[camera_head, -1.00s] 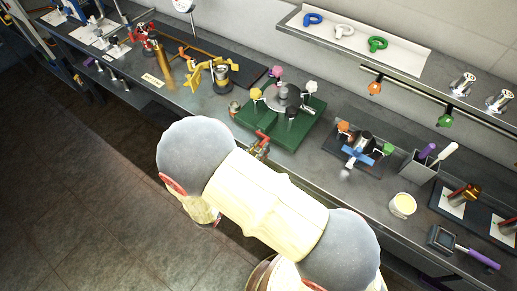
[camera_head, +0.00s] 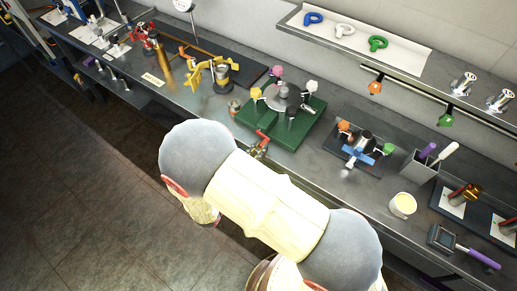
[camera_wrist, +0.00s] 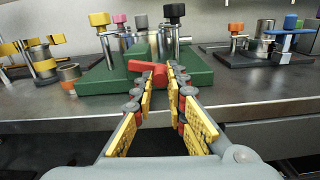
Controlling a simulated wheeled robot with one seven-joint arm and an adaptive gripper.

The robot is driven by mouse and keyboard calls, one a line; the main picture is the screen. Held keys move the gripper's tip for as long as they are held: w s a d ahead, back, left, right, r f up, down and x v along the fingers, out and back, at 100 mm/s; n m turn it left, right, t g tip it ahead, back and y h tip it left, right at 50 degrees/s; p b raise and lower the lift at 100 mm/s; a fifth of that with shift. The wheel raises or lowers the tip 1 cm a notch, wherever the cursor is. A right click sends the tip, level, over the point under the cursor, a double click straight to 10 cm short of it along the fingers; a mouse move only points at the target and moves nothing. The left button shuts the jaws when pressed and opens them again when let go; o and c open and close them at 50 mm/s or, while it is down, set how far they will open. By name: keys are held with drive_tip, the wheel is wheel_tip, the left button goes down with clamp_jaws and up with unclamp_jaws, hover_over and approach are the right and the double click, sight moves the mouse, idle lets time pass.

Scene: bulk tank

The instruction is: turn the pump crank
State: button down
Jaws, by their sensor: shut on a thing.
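A green base (camera_head: 281,124) on the bench carries a round grey plate and several upright posts with coloured knobs. A red handle (camera_head: 263,137) sits at its front edge. It also shows in the wrist view (camera_wrist: 148,66), lying sideways before the green base. My gripper (camera_wrist: 169,74) has its narrow fingers nearly together at the red handle's right end, shut on it. Where exactly they touch is partly hidden by the fingers. In the head view my arm covers most of the gripper. Which part is the pump crank is not labelled; the red handle is the part held.
A yellow clamp stand (camera_head: 212,75) is left of the green base. A blue-handled fixture (camera_head: 357,154), a tool holder (camera_head: 419,165) and a cream cup (camera_head: 402,205) stand to the right. A shelf (camera_head: 362,42) runs above. The floor in front is clear.

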drive_tip(key=c, duration=1.8)
unclamp_jaws()
drive_tip(key=shift+o, duration=0.2)
drive_tip(key=v, duration=1.2)
